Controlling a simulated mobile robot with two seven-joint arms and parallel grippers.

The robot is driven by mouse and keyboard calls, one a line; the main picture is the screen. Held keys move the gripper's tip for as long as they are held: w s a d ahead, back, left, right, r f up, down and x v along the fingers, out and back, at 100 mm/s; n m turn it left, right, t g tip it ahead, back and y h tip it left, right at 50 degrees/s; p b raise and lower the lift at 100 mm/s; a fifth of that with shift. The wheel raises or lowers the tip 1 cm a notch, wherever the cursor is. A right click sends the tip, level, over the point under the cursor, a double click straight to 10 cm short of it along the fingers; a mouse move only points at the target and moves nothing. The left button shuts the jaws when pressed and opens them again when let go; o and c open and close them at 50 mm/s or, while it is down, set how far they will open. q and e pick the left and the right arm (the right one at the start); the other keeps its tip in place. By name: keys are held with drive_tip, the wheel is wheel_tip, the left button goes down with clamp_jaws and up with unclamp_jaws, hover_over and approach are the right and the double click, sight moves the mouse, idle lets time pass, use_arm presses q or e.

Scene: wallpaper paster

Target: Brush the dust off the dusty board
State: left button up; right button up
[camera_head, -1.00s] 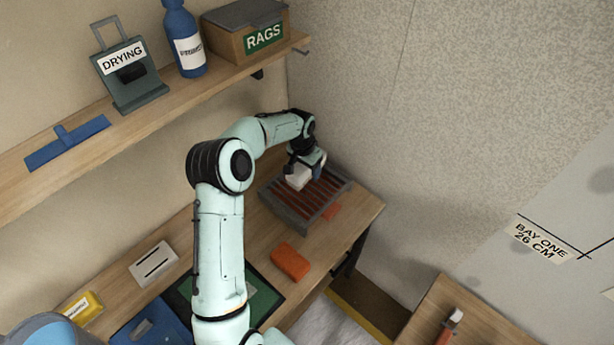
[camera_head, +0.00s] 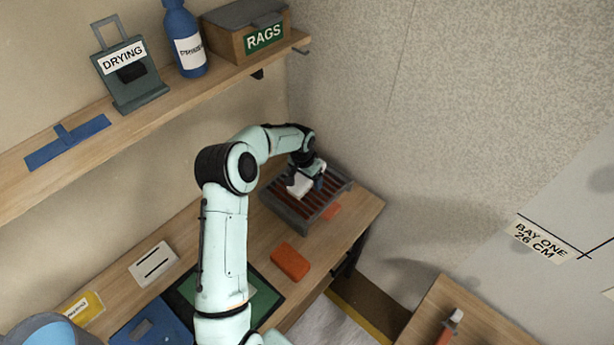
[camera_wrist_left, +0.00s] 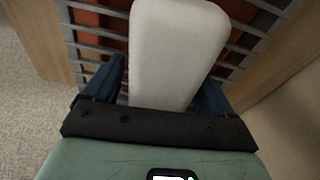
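My left gripper (camera_head: 305,185) is over the grey rack (camera_head: 284,212) at the far end of the bench. Its blue fingers (camera_wrist_left: 160,85) stand on both sides of a white block (camera_wrist_left: 178,45), which appears gripped between them. The white block (camera_head: 298,186) is at the rack's slats; I cannot tell whether it touches them. A large grey board (camera_head: 570,205) marked "BAY ONE 26 CM" is at the right, with dark smudges on it. No dust is clearly visible, so I cannot tell whether this is the dusty board. My right gripper is out of view.
An orange block (camera_head: 290,262), a dark green mat (camera_head: 264,300), a white slotted item (camera_head: 153,263) and a blue tray (camera_head: 150,330) are on the bench. A shelf (camera_head: 180,100) above holds a bottle and a RAGS box (camera_head: 247,35). A second wooden surface (camera_head: 480,325) is at lower right.

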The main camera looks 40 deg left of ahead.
sight(303, 177)
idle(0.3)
use_arm(q)
drive_tip(key=r, duration=0.4)
drive_tip(key=s+r, duration=0.1)
drive_tip(key=r, duration=0.3)
drive_tip(key=s+r, duration=0.1)
drive_tip(key=r, duration=0.3)
drive_tip(key=shift+r, duration=0.4)
drive_tip(key=shift+s+r, duration=0.15)
drive_tip(key=shift+r, duration=0.2)
drive_tip(key=shift+d, duration=0.1)
